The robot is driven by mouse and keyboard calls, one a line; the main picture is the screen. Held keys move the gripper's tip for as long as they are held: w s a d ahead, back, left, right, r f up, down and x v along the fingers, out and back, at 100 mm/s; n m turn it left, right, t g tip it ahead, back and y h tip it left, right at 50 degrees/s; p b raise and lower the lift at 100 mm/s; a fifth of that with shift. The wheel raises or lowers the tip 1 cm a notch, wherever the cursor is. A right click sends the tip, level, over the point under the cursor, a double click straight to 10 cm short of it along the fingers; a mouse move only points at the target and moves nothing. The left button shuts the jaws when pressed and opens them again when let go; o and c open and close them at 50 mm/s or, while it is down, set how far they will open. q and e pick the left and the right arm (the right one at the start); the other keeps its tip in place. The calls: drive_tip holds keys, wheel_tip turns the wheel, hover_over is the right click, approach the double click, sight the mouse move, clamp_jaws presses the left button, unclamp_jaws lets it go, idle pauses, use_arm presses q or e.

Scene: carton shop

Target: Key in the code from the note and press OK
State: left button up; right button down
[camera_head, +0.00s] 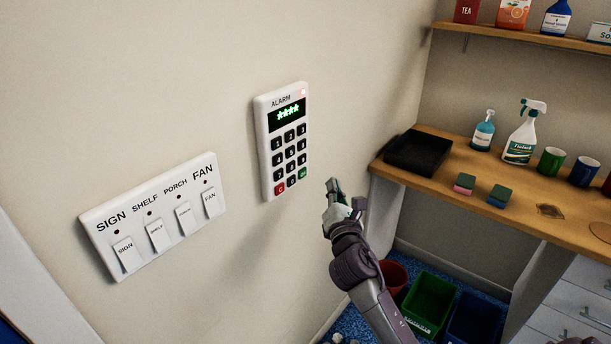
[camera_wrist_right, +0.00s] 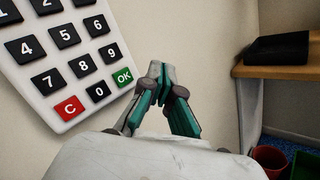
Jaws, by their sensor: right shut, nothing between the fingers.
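The white alarm keypad (camera_head: 283,143) is fixed to the wall. Its dark display (camera_head: 287,115) shows several green asterisks, and a small red light glows at its top right. In the right wrist view the keypad (camera_wrist_right: 40,88) shows black number keys, a red C key (camera_wrist_right: 70,108) and a green OK key (camera_wrist_right: 123,77). My right gripper (camera_head: 332,185) is shut and empty, just right of the keypad's lower corner. In the right wrist view its fingertips (camera_wrist_right: 158,70) are right of the OK key and look apart from it. The note and my left gripper are not in view.
A switch panel (camera_head: 160,230) labelled SIGN, SHELF, PORCH and FAN is on the wall at lower left. A wooden counter (camera_head: 480,187) at right holds a black tray (camera_head: 418,152), bottles, sponges and mugs. Bins, one green (camera_head: 428,302), stand below.

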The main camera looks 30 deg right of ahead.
sight(302, 173)
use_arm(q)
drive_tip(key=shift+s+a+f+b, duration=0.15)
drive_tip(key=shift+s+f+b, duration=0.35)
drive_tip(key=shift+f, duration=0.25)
use_arm(e)
drive_tip(key=w, duration=0.1)
drive_tip(key=w+a, duration=0.1)
drive_tip(key=w, duration=0.1)
drive_tip(key=w+a, duration=0.1)
drive_tip(key=w, duration=0.1)
drive_tip(key=shift+w, duration=0.1)
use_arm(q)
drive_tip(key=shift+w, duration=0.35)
use_arm(e)
drive_tip(key=shift+w+a, duration=0.25)
drive_tip(key=shift+w, duration=0.15)
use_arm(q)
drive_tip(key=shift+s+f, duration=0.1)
use_arm(e)
drive_tip(key=shift+w+a, duration=0.15)
drive_tip(key=shift+w, duration=0.15)
idle(0.8)
drive_tip(key=shift+s, duration=0.15)
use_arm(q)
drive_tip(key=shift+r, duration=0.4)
use_arm(e)
drive_tip(key=shift+s+d, duration=0.35)
drive_tip(key=shift+s, duration=0.25)
